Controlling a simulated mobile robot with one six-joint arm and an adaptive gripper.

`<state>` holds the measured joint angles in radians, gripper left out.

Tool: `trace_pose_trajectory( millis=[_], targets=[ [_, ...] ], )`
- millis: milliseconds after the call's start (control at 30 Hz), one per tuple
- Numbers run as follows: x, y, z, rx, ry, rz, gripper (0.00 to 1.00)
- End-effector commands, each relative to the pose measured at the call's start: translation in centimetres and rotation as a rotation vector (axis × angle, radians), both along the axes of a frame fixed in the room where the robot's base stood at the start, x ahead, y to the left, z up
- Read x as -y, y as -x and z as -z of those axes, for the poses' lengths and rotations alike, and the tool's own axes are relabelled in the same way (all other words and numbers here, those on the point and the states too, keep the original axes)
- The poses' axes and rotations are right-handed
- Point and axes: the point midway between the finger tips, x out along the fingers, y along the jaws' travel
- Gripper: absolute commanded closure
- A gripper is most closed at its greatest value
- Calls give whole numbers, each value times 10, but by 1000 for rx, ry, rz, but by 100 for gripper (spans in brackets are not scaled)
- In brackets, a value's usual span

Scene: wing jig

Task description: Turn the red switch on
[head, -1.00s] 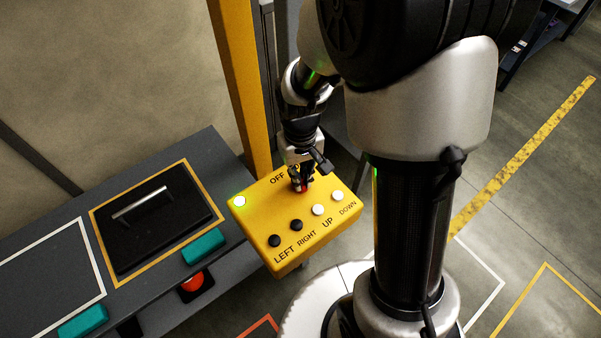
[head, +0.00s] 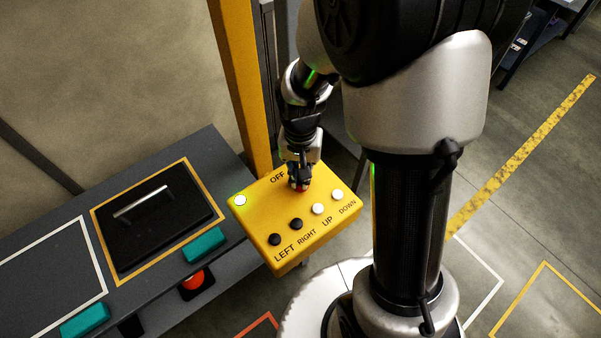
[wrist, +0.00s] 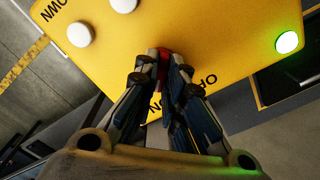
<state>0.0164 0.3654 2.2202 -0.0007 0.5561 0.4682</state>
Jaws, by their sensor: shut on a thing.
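The yellow control box (head: 318,240) has several black and white buttons, and its lettering includes OFF. The red switch (wrist: 163,60) is on its top face, mostly hidden by my fingers. In the head view only a sliver of red shows at the fingertips. My gripper (head: 299,184) points down onto the box. In the wrist view my gripper (wrist: 165,62) has both fingertips closed around the red switch. A round lamp (wrist: 287,42) on the box glows green, and in the head view it looks white with a green rim.
A yellow post (head: 240,90) stands just behind the box. A grey bench (head: 50,240) at left carries a black plate with a handle (head: 140,205) and teal blocks (head: 204,245). A red button (head: 193,280) sits below the bench edge. Floor at right is open.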

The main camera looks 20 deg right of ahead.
Motion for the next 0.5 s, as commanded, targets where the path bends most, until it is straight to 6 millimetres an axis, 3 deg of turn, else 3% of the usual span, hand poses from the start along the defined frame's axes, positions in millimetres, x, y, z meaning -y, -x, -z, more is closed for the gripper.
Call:
trace_pose_trajectory(
  millis=[300,333,500],
  targets=[
    [0,0,0,1,0,5,100],
    [0,0,0,1,0,5,89],
    [0,0,0,1,0,4,78]
  ],
)
